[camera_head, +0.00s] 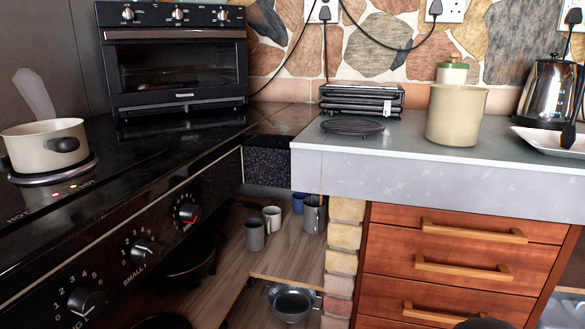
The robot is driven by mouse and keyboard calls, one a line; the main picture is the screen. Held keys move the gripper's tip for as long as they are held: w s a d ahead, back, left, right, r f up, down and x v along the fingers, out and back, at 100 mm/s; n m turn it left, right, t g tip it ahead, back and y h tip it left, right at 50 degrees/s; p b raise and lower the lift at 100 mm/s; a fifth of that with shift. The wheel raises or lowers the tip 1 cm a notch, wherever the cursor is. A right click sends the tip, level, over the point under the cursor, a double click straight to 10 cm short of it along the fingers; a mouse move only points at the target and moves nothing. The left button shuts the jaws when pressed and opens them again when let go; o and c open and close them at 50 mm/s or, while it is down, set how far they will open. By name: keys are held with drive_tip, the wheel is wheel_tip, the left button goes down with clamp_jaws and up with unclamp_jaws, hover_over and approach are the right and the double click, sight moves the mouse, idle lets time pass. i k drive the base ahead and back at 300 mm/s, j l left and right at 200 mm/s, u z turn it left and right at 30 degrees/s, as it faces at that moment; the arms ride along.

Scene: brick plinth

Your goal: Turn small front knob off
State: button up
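Black stove knobs line the slanted front panel (118,235) at the left. The middle knob (143,250) has a dial with numbers and a partly readable label starting "SMALL" below it. Its pointer is too small to read for sure. A nearer knob (86,301) has its own numbered dial. A farther knob (187,212) has red marks by it. Small red lights (55,196) glow on the black cooktop. A cream pot (45,146) stands on a round burner there. My gripper is not clearly in view; a dark shape at the bottom right edge cannot be identified.
A black toaster oven (175,60) stands at the back of the cooktop. A grey counter (430,170) holds a beige canister (456,114) and a kettle (548,92). Wooden drawers (465,265) are below. Mugs (272,219) stand on a low shelf right of the stove panel.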

sight(144, 251)
drive_tip(key=u, duration=2)
